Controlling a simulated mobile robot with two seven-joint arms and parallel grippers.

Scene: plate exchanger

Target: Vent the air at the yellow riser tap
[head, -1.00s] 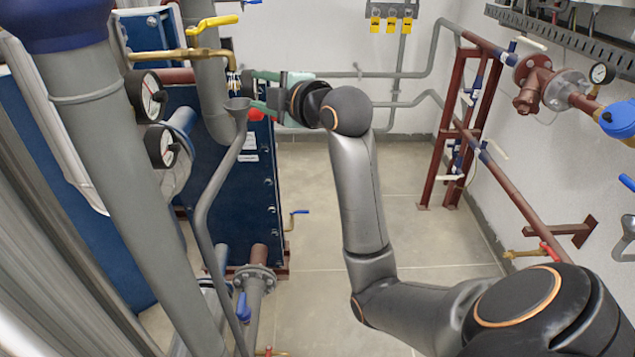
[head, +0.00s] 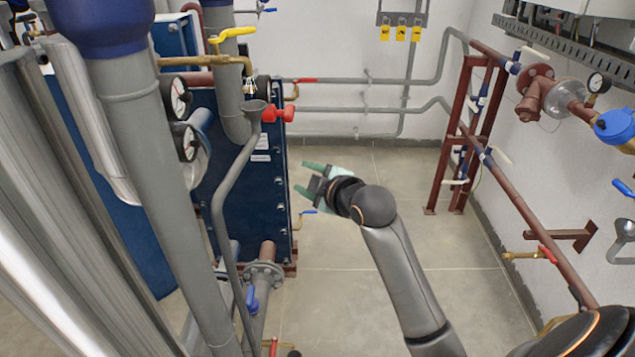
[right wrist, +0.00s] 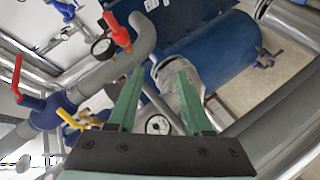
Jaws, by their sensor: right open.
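The yellow riser tap (head: 232,34) is a yellow lever on a brass pipe beside the grey riser, at the upper left of the head view. Its lever points right along the pipe, and a short outlet bends down at the pipe's end. A grey funnel (head: 256,105) on a drain pipe sits below that outlet. My right gripper (head: 302,178) is open and empty, below and right of the funnel, apart from tap and funnel. Its green fingers also show spread in the right wrist view (right wrist: 160,70). A yellow handle (right wrist: 76,121) shows left of them, partly blurred. My left gripper is not in view.
Two pressure gauges (head: 178,97) and a thick grey pipe (head: 150,200) stand left of the funnel. A red knob (head: 278,113) is just right of it, by the blue plate exchanger (head: 255,190). The floor (head: 345,240) around my right arm is clear.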

